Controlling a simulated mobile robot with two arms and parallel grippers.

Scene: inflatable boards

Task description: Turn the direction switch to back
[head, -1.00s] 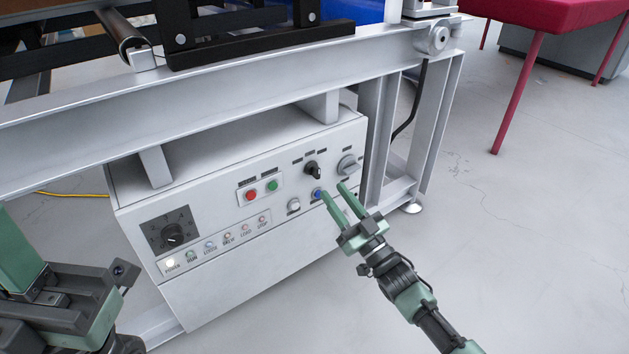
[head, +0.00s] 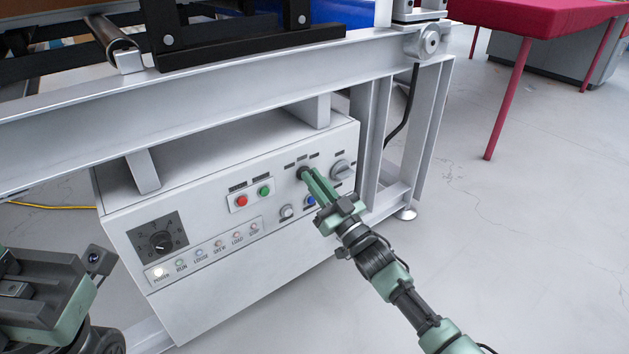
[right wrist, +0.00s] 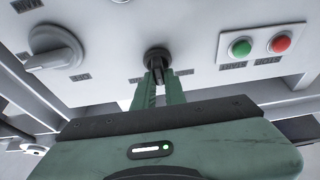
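The direction switch is a small black rotary knob (head: 302,172) with several small labels above it, on the white control panel. The right wrist view shows its round black base (right wrist: 157,58) and dark handle between my fingertips. My right gripper (head: 308,175) reaches it from the lower right; its green fingers (right wrist: 159,82) are drawn close together on the handle. The fingers partly hide the knob, and its exact pointing is hard to read. My left arm's end (head: 50,295) shows at the lower left, away from the panel; its fingertips cannot be made out.
A larger grey rotary switch (head: 343,170) sits just right of the knob. A red button (head: 241,201) and a green button (head: 264,190) are to its left. A blue button (head: 310,200) is below. A frame beam (head: 230,105) runs above the panel.

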